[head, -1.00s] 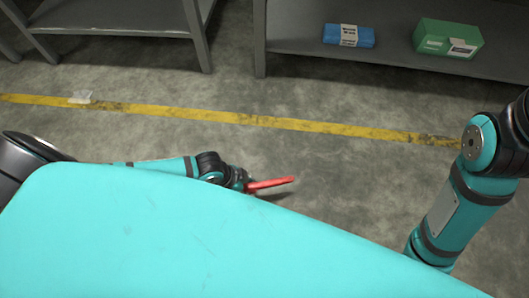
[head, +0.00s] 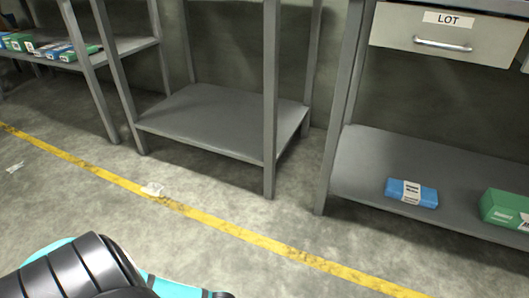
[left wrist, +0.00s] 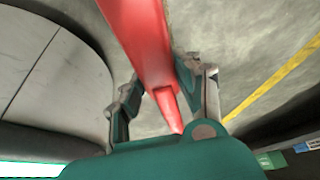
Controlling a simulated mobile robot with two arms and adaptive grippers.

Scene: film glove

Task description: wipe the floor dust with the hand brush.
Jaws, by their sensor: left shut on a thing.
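The red hand brush (left wrist: 140,38) shows in the left wrist view, its handle running up out of the frame. My left gripper (left wrist: 160,85) is shut on it, with one finger on each side of the red handle. The bristles cannot be made out. In the head view only part of my left arm shows at the bottom left; the gripper and brush are outside that view. No floor dust can be clearly told on the mottled grey floor (head: 105,235). My right gripper is in neither view.
A yellow floor line (head: 215,222) crosses the floor, with a white scrap (head: 152,189) on it and another scrap (head: 15,167) at the left. Grey shelf racks (head: 215,122) stand behind. A blue box (head: 393,188) and a green box (head: 505,209) lie on the right shelf.

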